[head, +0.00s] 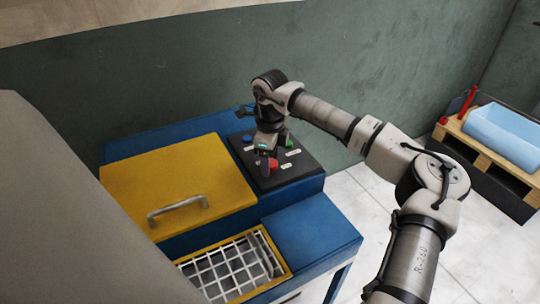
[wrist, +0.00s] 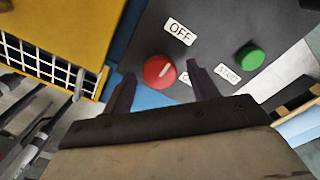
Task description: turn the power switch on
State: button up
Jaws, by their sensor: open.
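The power switch is a round red knob (wrist: 158,72) with a short white mark on a dark control panel (head: 300,173). The mark slants up and right, roughly toward the OFF label (wrist: 180,32). A second label (wrist: 187,79), partly hidden by a finger, shows only an "O". The red knob (head: 273,163) also shows in the head view, partly behind a finger. My gripper (wrist: 161,70) is open over the panel, its fingers on either side of the knob. I cannot tell whether they touch it. In the head view my gripper (head: 267,160) points down.
A green button (wrist: 249,57) with a START label (wrist: 228,73) is to the right of the knob. A yellow lid (head: 175,180) with a metal handle (head: 177,206) lies left of the panel. A white grid (head: 228,268) is in front.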

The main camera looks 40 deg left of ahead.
jog(key=shift+f, duration=0.1)
jog(key=c, duration=1)
jog(key=shift+b, duration=0.35)
jog(key=m+b, duration=0.2)
jog(key=m, duration=0.1)
jog(key=shift+f+b, duration=0.15)
jog(key=shift+b, duration=0.15)
jog(key=m+b, duration=0.3)
jog(key=m, duration=0.2)
jog(key=shift+b, duration=0.4)
jog(key=m+b, duration=0.2)
jog(key=m, duration=0.3)
jog(key=shift+m+b, duration=0.4)
jog(key=shift+r+m+b, duration=0.2)
jog(key=shift+m+b, duration=0.55)
jog(key=shift+m, duration=1.25)
